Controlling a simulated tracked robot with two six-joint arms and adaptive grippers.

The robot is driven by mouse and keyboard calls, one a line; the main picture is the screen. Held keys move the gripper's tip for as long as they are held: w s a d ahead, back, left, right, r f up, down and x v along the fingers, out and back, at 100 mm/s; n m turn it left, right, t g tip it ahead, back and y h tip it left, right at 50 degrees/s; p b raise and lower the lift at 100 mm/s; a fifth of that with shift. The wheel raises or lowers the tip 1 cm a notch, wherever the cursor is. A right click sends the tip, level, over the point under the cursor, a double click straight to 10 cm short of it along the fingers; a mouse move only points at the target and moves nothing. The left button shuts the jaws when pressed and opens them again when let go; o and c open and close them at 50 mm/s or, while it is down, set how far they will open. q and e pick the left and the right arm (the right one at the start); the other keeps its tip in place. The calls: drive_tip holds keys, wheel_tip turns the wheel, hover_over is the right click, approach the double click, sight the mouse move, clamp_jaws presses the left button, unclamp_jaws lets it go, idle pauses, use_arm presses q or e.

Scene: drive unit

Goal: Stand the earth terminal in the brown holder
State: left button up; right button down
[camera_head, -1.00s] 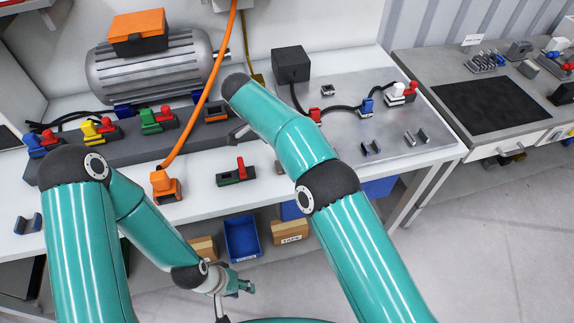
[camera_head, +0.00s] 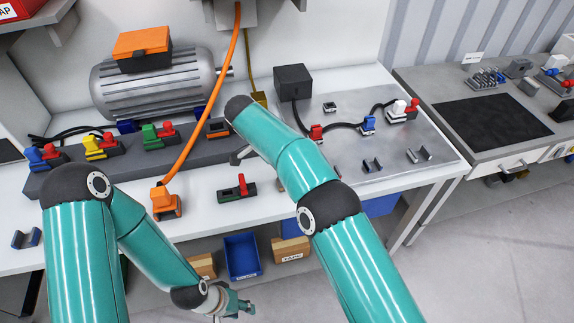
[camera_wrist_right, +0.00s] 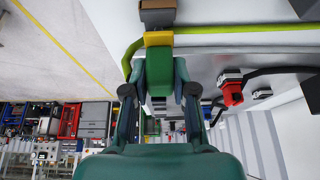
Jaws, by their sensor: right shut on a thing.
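In the right wrist view, my right gripper (camera_wrist_right: 160,68) is shut on the earth terminal (camera_wrist_right: 160,78). The terminal has a green body with a yellow collar, and a yellow-green cable runs beside it. The yellow end meets a grey-brown block in the picture, the brown holder (camera_wrist_right: 157,16), at the top edge. I cannot tell whether the terminal is seated in it or only in front of it. In the head view my right forearm hides the held terminal. My left gripper (camera_head: 236,303) hangs low in front of the bench, apart from these things; its finger opening is unclear.
An orange terminal (camera_head: 166,203) with its cable stands left on the bench. A green block with a red lever (camera_head: 238,189) lies near the front edge. A red terminal (camera_head: 317,132) and a black box (camera_head: 293,82) are on or near the metal plate (camera_head: 345,155).

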drive_tip(key=shift+f+b, duration=0.55)
drive_tip(key=shift+f, duration=0.4)
drive_tip(key=c, duration=0.9)
unclamp_jaws()
drive_tip(key=shift+o, duration=0.2)
